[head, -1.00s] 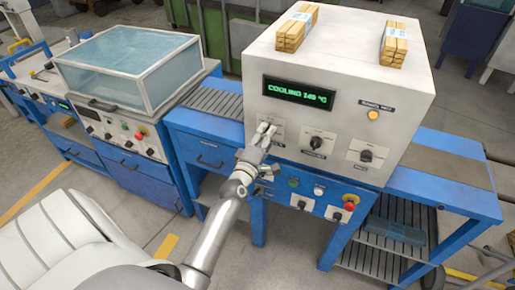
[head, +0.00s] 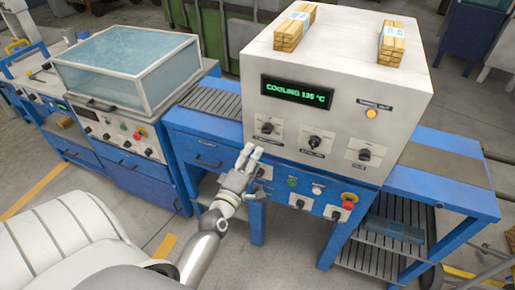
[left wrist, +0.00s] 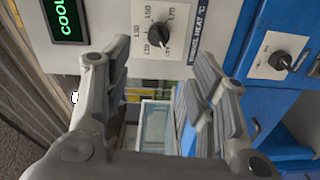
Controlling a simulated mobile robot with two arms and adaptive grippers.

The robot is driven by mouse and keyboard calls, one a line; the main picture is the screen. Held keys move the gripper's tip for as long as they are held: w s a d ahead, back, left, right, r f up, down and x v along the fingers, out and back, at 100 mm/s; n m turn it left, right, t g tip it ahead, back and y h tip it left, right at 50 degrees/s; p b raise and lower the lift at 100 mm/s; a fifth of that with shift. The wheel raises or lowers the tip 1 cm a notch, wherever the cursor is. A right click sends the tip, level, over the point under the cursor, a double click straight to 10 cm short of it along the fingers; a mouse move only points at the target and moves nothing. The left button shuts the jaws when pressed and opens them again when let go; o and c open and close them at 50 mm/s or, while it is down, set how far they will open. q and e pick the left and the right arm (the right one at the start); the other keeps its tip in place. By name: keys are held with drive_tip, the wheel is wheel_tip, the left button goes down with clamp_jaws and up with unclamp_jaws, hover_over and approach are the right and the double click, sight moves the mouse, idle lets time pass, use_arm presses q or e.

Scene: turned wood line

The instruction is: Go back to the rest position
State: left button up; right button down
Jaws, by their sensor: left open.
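My left gripper (head: 250,152) is open and empty in front of the white heat machine (head: 345,65), just below its left dial (head: 267,127). In the left wrist view the gripper (left wrist: 150,75) has its fingers spread with nothing between them. Beyond them is a dial (left wrist: 157,35) marked in °C. The machine's green display (head: 297,92) reads COOLING 135 °C, and an amber lamp (head: 371,113) is beside it. My right gripper is not in view.
A blue conveyor frame (head: 440,180) runs under the machine, with buttons and a red stop knob (head: 348,201) below. A glass-topped cabinet (head: 115,115) stands to the left. Bundled wood sticks (head: 296,28) lie on the machine. Grey floor is open in front.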

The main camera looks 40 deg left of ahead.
use_arm(q)
drive_tip(key=s+d+f+m+g+h+b, duration=0.1)
drive_tip(key=s+d+f+m+g, duration=0.15)
drive_tip(key=f, duration=0.85)
drive_tip(key=s+d+f+m+g+h, duration=0.2)
drive_tip(key=s+d+f+m, duration=0.2)
drive_tip(key=f, duration=0.7)
drive_tip(key=s+d+f+m+g+h+b, duration=0.1)
drive_tip(key=s+d+f+m+g, duration=0.25)
drive_tip(key=f, duration=0.75)
drive_tip(key=s+d+f+m+g+b, duration=0.1)
drive_tip(key=s+f+m+g, duration=0.15)
drive_tip(key=s+f, duration=0.4)
drive_tip(key=s+d+f+m+g, duration=0.1)
drive_tip(key=s+d+f+m, duration=0.15)
drive_tip(key=s+f, duration=0.4)
drive_tip(key=s+a+f+m+g, duration=0.1)
drive_tip(key=s+f+m+g, duration=0.1)
drive_tip(key=s, duration=0.7)
drive_tip(key=s+a+f+m+g+b, duration=0.1)
drive_tip(key=s+f+m+g, duration=0.2)
drive_tip(key=s+f, duration=0.4)
drive_tip(key=shift+s+a+m, duration=0.2)
drive_tip(key=shift+s+m, duration=0.7)
drive_tip(key=shift+s, duration=0.3)
